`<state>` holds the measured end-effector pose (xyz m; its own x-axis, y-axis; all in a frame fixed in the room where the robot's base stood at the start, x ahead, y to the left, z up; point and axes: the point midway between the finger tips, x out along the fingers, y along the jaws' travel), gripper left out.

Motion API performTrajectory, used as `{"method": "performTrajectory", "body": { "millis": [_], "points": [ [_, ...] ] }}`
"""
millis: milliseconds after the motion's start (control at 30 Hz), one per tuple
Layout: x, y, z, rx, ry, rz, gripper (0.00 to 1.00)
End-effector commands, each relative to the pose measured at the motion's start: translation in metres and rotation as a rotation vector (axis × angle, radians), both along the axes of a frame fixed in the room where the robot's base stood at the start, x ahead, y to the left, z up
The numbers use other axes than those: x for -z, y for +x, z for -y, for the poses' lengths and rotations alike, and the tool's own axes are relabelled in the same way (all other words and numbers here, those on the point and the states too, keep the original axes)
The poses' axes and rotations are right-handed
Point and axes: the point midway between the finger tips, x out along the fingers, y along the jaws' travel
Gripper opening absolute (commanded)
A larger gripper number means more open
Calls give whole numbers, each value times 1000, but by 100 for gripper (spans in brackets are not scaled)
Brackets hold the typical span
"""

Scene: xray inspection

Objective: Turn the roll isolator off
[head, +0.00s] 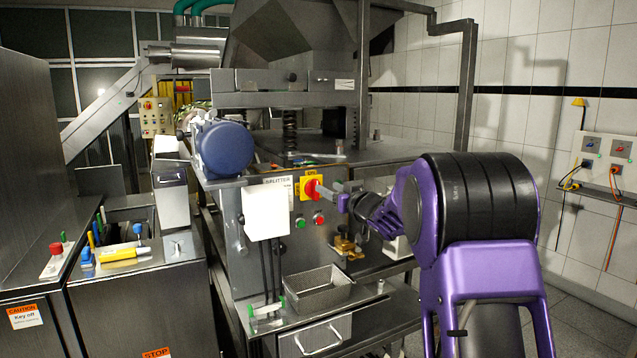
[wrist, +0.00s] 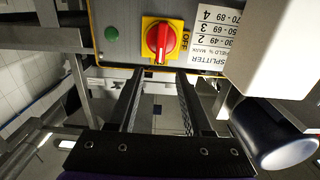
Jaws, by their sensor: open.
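A red rotary isolator knob (head: 311,188) sits on a yellow plate on the grey panel of the machine marked SPLITTER. In the wrist view the red knob (wrist: 160,41) has its handle along the picture's vertical, and OFF is printed at the plate's right side. My gripper (head: 335,189) is just right of the knob in the head view. In the wrist view my gripper (wrist: 160,77) is open and empty, its two fingers apart and pointing toward the panel, with the knob centred beyond the tips. The fingers are not around the knob.
A white box (head: 266,210) juts out left of the knob. Green (head: 300,222) and red (head: 319,218) push buttons sit below it. A blue motor (head: 222,149) is at upper left, and a metal basket (head: 317,288) stands on the lower shelf.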

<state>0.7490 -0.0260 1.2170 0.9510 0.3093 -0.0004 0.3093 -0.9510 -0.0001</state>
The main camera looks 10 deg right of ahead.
Motion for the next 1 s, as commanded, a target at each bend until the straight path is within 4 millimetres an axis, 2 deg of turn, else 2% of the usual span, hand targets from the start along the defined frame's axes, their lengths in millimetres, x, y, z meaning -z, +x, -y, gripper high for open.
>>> {"method": "performTrajectory", "body": {
  "millis": [33, 200, 400, 833, 867, 1000],
  "points": [
    [0, 11, -5, -2, 0, 0, 50],
    [0, 40, -14, -2, -1, 1, 50],
    [-1, 61, -20, 0, -2, 1, 50],
    [0, 68, -22, 0, 0, 0, 50],
    [0, 68, -22, 0, 0, 0, 46],
    [0, 68, -22, 0, 0, 0, 21]
  ]
}}
